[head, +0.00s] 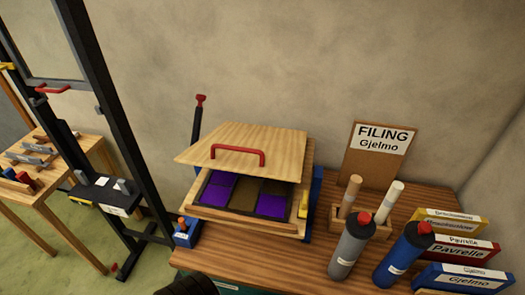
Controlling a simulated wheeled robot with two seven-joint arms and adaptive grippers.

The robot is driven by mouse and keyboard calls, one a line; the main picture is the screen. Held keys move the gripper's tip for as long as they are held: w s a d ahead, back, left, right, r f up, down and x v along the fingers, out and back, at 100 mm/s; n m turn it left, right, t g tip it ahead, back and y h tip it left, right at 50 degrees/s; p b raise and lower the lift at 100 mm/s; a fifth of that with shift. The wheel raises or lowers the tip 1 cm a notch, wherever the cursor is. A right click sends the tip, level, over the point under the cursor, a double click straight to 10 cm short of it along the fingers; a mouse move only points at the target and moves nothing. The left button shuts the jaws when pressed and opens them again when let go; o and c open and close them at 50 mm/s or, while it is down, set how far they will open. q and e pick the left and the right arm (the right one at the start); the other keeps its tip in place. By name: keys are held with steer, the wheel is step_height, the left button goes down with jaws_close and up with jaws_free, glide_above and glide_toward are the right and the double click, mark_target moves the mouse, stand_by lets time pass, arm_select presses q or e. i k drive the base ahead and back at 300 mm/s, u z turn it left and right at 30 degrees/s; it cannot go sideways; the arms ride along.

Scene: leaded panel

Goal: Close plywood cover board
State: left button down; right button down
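The plywood cover board (225,140) with a red handle (238,151) is raised and tilted above a shallow wooden tray (245,223) on the workbench. A gap at the front shows purple panes (217,190) and brown panes (245,191) set in a dark grid inside. The board hides the back of the tray. Neither gripper can be made out. A dark rounded part at the bottom edge may belong to one of my arms.
Right of the tray stand wooden-handled tools in a holder, a grey bottle (349,246), a blue bottle (402,254) and labelled boxes (455,252). A "FILING Gjelmo" board (376,160) leans at the wall. A dark upright frame (112,130) and side table (57,190) stand left.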

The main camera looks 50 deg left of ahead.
mark_target(268, 152)
steer(key=z, duration=0.8)
steer(key=k, duration=0.4)
steer(key=u, duration=1.75)
